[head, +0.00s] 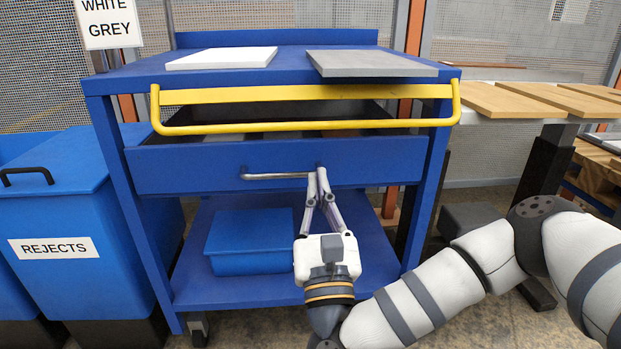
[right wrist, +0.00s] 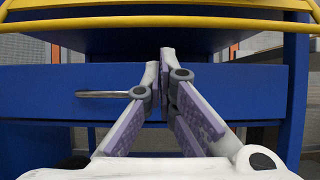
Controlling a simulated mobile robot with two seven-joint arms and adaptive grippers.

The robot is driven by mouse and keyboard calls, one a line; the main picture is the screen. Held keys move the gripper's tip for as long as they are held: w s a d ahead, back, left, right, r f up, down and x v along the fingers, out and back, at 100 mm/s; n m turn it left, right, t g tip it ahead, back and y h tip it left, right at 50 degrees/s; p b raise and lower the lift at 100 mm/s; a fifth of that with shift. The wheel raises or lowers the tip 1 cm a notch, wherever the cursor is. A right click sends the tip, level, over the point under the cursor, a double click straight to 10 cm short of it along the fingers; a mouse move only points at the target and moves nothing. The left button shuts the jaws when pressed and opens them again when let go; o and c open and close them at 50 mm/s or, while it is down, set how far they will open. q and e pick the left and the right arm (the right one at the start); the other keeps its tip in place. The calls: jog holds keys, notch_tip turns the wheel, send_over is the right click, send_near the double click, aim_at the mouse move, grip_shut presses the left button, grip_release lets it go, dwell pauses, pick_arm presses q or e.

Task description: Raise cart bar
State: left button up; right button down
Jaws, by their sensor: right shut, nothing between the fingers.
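A blue cart (head: 115,79) stands in front of me in the head view. Its yellow bar (head: 300,128) spans the front, hanging a little below the top; in the right wrist view the yellow bar (right wrist: 160,22) crosses the upper edge. Below it a blue drawer (head: 200,165) is pulled partly out, with a metal handle (head: 268,176). My right gripper (head: 318,172) is shut and empty, its fingertips at the right end of the drawer handle and below the bar. In the right wrist view my right gripper (right wrist: 165,58) points at the drawer front. My left gripper is not in view.
A white board (head: 222,58) and a grey board (head: 370,64) lie on the cart top. A blue box (head: 249,240) sits on the lower shelf. A blue rejects bin (head: 75,210) stands left; a table with wooden boards (head: 510,100) stands right.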

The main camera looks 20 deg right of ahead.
pick_arm(q)
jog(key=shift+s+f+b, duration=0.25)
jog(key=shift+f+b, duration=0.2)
jog(key=shift+b, duration=0.1)
pick_arm(e)
jog(key=x, duration=0.8)
jog(key=shift+s+r+g+p, duration=0.2)
jog(key=shift+g+p, duration=0.1)
jog(key=shift+p, duration=0.2)
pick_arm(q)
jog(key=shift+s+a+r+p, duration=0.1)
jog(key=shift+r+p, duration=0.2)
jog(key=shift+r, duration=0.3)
pick_arm(e)
jog(key=shift+s+a, duration=0.1)
jog(key=shift+s, duration=0.1)
